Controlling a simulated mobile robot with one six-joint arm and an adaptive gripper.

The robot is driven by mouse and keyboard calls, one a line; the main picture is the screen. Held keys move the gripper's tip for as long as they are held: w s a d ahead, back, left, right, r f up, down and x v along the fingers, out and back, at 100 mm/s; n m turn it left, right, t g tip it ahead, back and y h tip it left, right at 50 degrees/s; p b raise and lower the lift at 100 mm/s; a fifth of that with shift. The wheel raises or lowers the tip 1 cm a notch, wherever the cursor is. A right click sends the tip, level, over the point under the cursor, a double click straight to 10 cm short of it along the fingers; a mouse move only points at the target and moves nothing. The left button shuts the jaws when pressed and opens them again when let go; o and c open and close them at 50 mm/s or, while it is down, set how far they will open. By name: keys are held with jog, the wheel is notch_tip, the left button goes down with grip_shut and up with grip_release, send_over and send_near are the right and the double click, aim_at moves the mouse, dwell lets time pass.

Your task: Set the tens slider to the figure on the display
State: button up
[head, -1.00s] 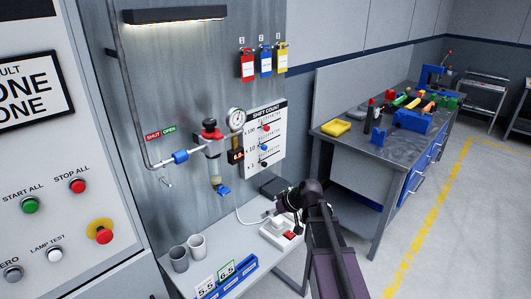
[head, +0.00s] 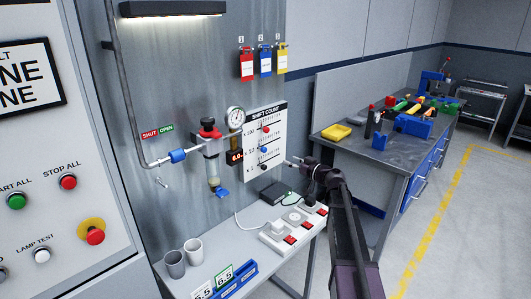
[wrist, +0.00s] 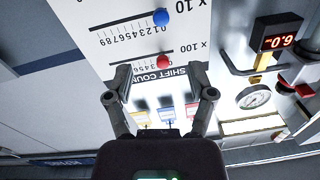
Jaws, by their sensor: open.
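The white SHIFT COUNT panel (head: 278,120) carries three horizontal slider scales. The red x100 knob (head: 266,129) is on top, the blue x10 knob (head: 264,149) in the middle, the black x1 knob (head: 263,167) below. The wrist view is upside down; there the blue knob (wrist: 161,17) sits near the 0 end of its scale, with the red knob (wrist: 163,61) nearer my fingers. The red-lit display (head: 236,157) seems to read 6.0; it also shows in the wrist view (wrist: 278,41). My gripper (wrist: 160,80) is open and empty, in front of the panel's right side and apart from the knobs.
A pressure gauge (head: 236,117) and piping (head: 165,158) are left of the panel. Below, a bench holds a white switch box (head: 280,235), a dark box (head: 274,192) and two grey cups (head: 193,250). A workbench (head: 390,150) with tools stands to the right.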

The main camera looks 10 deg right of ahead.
aim_at(266, 150)
jog(key=shift+a, duration=0.1)
jog(key=x, duration=1.3)
jog(key=shift+w+a, duration=0.2)
jog(key=shift+w, duration=0.1)
jog(key=shift+d, duration=0.1)
grip_shut()
